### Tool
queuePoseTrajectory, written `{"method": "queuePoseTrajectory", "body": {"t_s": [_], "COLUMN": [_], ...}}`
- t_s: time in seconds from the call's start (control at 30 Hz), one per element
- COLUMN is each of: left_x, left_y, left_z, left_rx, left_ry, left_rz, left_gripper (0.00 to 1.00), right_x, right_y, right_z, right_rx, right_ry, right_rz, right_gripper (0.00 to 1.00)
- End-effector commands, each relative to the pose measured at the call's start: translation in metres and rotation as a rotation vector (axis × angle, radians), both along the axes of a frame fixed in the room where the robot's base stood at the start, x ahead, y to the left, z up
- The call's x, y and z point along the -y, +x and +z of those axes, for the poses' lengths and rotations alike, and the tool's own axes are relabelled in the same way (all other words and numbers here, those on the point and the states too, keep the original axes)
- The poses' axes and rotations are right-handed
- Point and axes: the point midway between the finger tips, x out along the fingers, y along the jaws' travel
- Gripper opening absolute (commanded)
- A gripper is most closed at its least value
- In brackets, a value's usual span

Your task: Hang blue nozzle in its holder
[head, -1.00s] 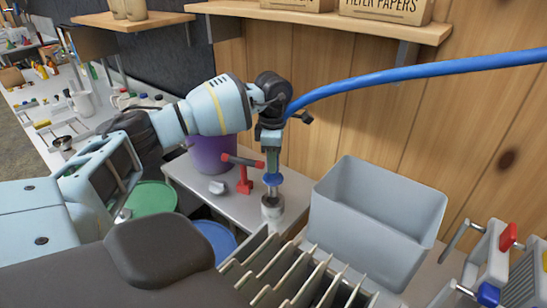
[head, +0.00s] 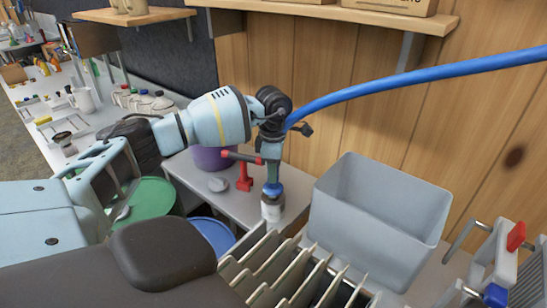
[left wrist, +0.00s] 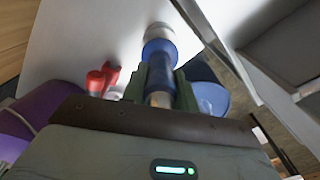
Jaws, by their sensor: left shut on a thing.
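The blue nozzle (head: 273,188) hangs upright below my left gripper (head: 271,155), its blue collar at the top of a small pale cylindrical holder (head: 272,210) on the grey bench. The nozzle's lower end is hidden by the holder, and I cannot tell how deep it sits. The left gripper is shut on the nozzle. In the left wrist view the blue nozzle (left wrist: 160,58) lies between the green-grey fingers (left wrist: 162,82), with the pale holder (left wrist: 159,31) directly beyond it. A blue hose (head: 400,80) runs from the gripper to the upper right. My right gripper is not in view.
Upright slats (head: 290,275) are in front. A wooden shelf (head: 330,14) is above.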

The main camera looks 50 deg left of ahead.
Motion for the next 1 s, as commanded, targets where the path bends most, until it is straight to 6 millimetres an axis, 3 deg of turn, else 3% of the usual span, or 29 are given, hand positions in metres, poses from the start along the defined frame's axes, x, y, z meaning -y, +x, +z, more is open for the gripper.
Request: {"method": "queuePoseTrajectory", "body": {"t_s": [0.53,0.83,0.87,1.0], "left_x": [0.001,0.001,0.001,0.001], "left_y": [0.000,0.000,0.000,0.000], "left_z": [-0.026,-0.028,-0.028,-0.028], "left_rx": [0.000,0.001,0.001,0.001], "left_ry": [-0.001,0.000,-0.001,-0.001], "left_rz": [0.000,0.000,0.000,0.000], "left_gripper": [0.00,0.00,0.31,0.49], "right_x": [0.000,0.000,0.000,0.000], "right_y": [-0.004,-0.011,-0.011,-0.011], "right_z": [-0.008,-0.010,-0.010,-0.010], "right_rx": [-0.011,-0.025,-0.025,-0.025], "right_ry": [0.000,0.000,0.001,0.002], "right_rz": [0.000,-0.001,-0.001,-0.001], "right_gripper": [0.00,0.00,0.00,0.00]}}
